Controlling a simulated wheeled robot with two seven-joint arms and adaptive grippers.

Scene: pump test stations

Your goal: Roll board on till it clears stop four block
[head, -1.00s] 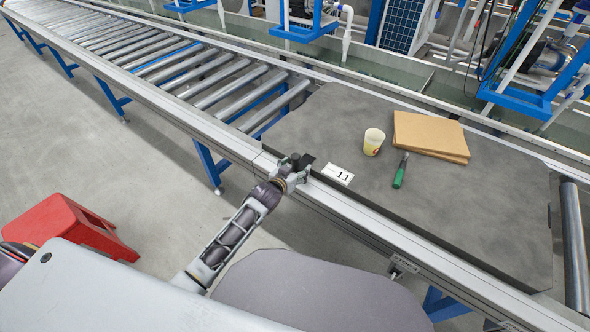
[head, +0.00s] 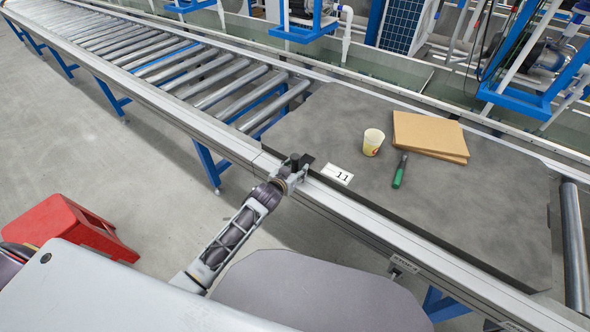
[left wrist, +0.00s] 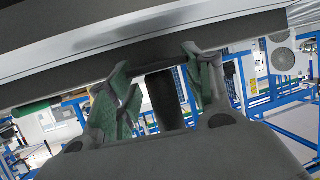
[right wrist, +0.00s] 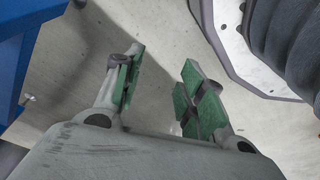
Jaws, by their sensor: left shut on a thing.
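A grey board (head: 330,120) lies flat on the roller conveyor in the head view. My right gripper (right wrist: 155,85) is open and empty above the floor.
Bare rollers (head: 215,85) run left of the board, and one roller (head: 575,240) shows past its right edge. The near rail (head: 200,125) lies along my side. A red step stool (head: 75,230) stands on the floor at left. Blue-framed pump stations (head: 525,85) stand behind.

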